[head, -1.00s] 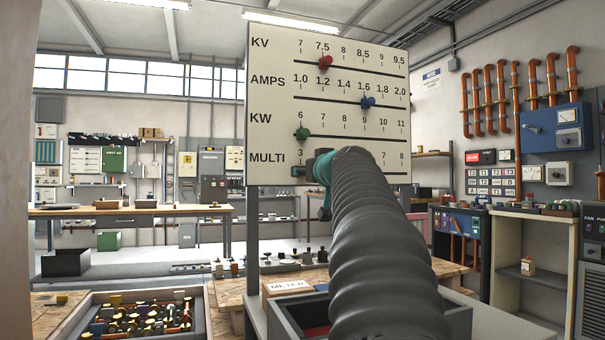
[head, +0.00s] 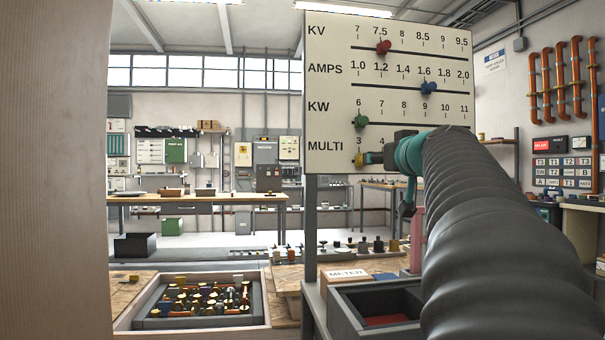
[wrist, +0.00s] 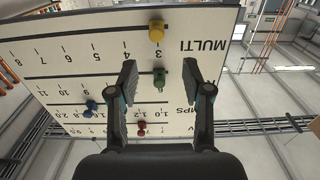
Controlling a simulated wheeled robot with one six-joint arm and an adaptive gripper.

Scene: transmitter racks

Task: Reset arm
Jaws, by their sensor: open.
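The white slider board (head: 330,90) stands upright with rows KV, AMPS, KW and MULTI. The red knob (head: 383,47) sits near 7.5, the blue knob (head: 428,88) near 1.6, the green knob (head: 361,122) at 6, and the yellow knob (head: 361,160) near 3. My gripper (head: 385,157) is in front of the MULTI row, just right of the yellow knob, and my arm hides the row's right part. In the wrist view, my gripper (wrist: 167,88) is open and empty; the board appears upside down beyond the fingers, with the yellow knob (wrist: 156,31) apart from them.
A dark bin (head: 345,312) and a METER block (head: 345,276) are below the board. A tray of small parts (head: 165,322) lies to the left. A pale wooden post (head: 55,170) fills the left edge. Workbenches (head: 240,198) stand behind.

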